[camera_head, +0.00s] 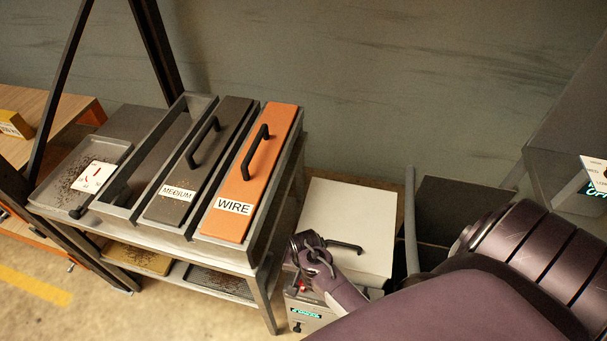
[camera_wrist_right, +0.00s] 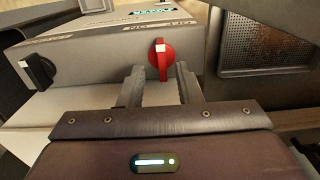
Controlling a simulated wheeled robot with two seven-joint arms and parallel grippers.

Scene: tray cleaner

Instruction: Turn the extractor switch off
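The extractor is a white-topped box (camera_head: 348,225) on the floor right of the rack. Its red rotary switch (camera_wrist_right: 162,60) shows in the right wrist view, with ON and OFF lettering on the panel behind it. The switch's grip stands about upright, with a white mark near its top. My right gripper (camera_wrist_right: 160,76) is open, with one finger on each side of the switch's lower part. I cannot tell whether the fingers touch it. In the head view my right arm hides much of the box's front. My left gripper is not in view.
A black knob (camera_wrist_right: 38,70) sits left of the red switch. The rack holds an orange WIRE cover (camera_head: 256,170) and a dark MEDIUM cover (camera_head: 205,155). A dark open bin (camera_head: 455,205) stands right of the box.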

